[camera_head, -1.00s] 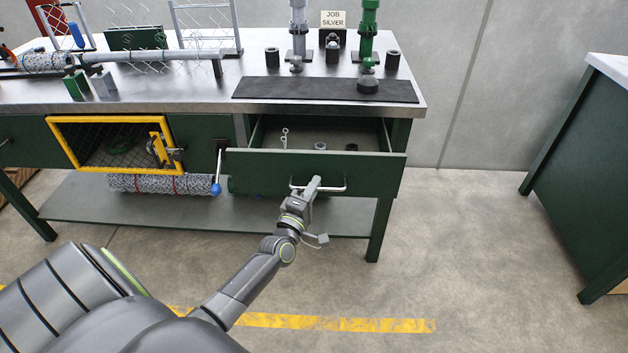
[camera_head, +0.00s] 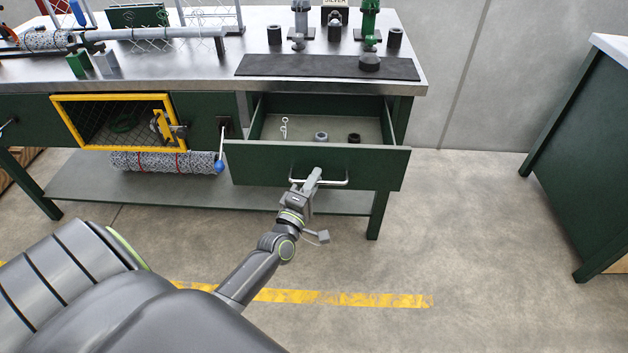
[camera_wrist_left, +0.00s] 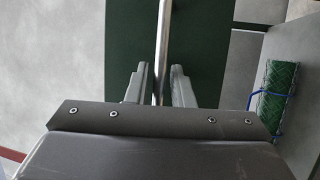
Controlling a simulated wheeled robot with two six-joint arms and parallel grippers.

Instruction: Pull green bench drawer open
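The green bench drawer (camera_head: 375,170) is pulled out from under the right part of the bench, with its inside showing from above. Its silver bar handle (camera_head: 338,183) is on the front panel. My left gripper (camera_head: 313,177) is at the handle, left of its middle. In the left wrist view the handle bar (camera_wrist_left: 163,45) runs between the two fingers (camera_wrist_left: 161,82), with the green front behind it. The fingers look shut on the bar, though a small gap seems to show beside it. My right gripper is not in view.
In the drawer lie a pale looped piece (camera_head: 284,127) and two small rings (camera_head: 321,136). A yellow-framed mesh door (camera_head: 110,97) and a blue-knobbed lever (camera_head: 220,165) are to the left. Open floor (camera_head: 470,230) lies right, before another green bench (camera_head: 590,150).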

